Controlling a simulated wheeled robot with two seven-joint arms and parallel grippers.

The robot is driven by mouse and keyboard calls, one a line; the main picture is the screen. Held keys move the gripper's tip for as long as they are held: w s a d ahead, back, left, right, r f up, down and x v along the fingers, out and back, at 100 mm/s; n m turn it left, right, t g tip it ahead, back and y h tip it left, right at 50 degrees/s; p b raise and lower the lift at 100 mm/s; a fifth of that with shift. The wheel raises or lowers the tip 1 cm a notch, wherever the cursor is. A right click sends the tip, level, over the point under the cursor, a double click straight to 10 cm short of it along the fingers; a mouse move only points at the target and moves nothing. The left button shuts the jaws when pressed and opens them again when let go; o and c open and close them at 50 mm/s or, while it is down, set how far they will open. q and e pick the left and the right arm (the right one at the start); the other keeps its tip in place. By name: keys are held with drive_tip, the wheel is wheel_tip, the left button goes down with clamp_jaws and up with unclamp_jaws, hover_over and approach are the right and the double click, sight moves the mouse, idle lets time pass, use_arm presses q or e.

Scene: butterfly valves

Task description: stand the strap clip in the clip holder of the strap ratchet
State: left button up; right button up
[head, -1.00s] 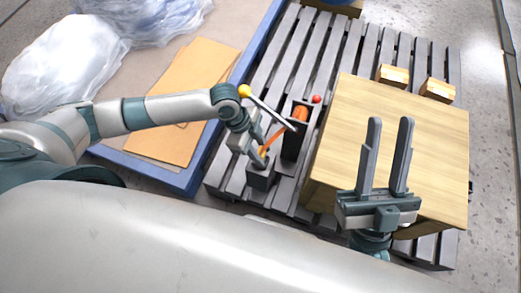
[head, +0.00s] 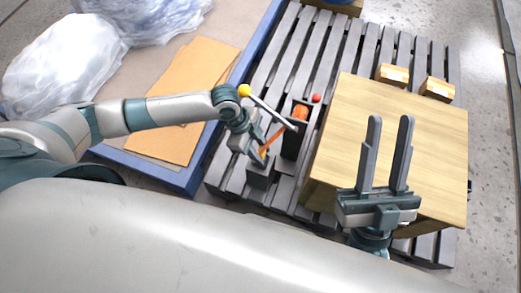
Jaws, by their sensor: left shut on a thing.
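The strap ratchet stands on the grey slatted pallet as a dark upright housing (head: 290,143) with an orange strap roll (head: 300,112) in its top. A grey lever with a yellow ball end (head: 244,91) and a red knob (head: 316,98) show near it. An orange strap (head: 272,141) runs from the housing down to my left gripper (head: 262,156). That gripper is shut on the strap clip, which is mostly hidden by the fingers. It is right at the top of a small dark block, the clip holder (head: 260,178); whether the clip is inside cannot be told. My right gripper (head: 388,148) is open and empty.
A large wooden box (head: 400,115) stands on the pallet right of the ratchet, under my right gripper. Two small wooden blocks (head: 393,75) lie behind it. A blue-edged platform with brown cardboard sheets (head: 195,75) and clear plastic wrap (head: 65,60) lies at left.

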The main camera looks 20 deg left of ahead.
use_arm(q)
drive_tip(key=o, duration=1.3)
drive_tip(key=p+v, duration=0.4)
drive_tip(key=v, duration=1.3)
drive_tip(key=shift+a+r, duration=0.15)
drive_tip(key=shift+s, duration=0.15)
